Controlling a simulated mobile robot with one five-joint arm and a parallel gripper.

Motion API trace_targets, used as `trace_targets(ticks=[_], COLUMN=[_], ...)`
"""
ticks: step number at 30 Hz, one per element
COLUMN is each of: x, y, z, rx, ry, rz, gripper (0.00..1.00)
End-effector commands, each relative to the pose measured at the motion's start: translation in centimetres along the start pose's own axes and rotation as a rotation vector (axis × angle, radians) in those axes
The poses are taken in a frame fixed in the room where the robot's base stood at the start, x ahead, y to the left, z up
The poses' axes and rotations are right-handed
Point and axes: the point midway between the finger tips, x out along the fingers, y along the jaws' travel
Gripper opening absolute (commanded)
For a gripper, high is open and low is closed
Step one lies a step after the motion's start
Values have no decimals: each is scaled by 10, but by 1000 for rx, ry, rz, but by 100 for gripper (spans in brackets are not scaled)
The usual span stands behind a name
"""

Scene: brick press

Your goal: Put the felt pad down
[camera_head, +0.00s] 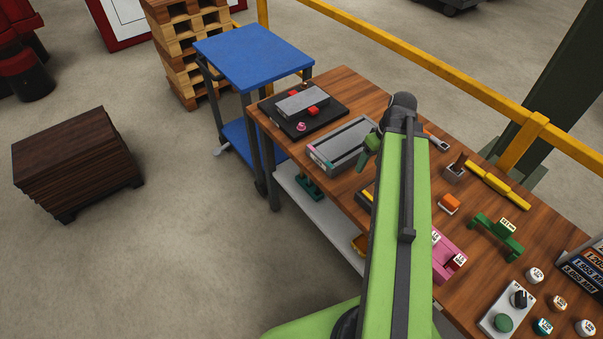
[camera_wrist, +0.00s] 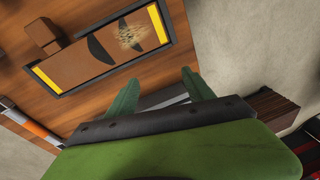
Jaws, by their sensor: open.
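My gripper (camera_head: 368,152) hangs low over the workbench (camera_head: 345,85), beside the long grey box (camera_head: 343,143). In the wrist view its two green fingers (camera_wrist: 160,92) stand apart with nothing held between them. Part of a grey surface shows beyond the gap. No item is clearly recognisable as the felt pad. A brown panel (camera_wrist: 75,68) with yellow ends and a black border lies beyond the fingers in the wrist view. On it are a dark half-oval patch and a frayed, light-and-dark patch. My arm hides part of the bench.
A black plate (camera_head: 325,117) with a grey block and red pieces lies at the bench's far end. A blue cart (camera_head: 255,55) stands beside it. An orange block (camera_head: 449,203), a green bracket (camera_head: 497,235) and a pink fixture (camera_head: 447,262) sit right of my arm. A yellow rail (camera_head: 430,65) runs behind.

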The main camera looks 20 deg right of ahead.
Motion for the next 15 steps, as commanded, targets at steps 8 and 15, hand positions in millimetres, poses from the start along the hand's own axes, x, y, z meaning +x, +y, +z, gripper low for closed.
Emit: trace_targets(ticks=[8, 15], x=[38, 48], y=[-192, -252], z=[-71, -79], rx=[95, 141], ry=[-103, -110], rz=[98, 145], gripper=[61, 61])
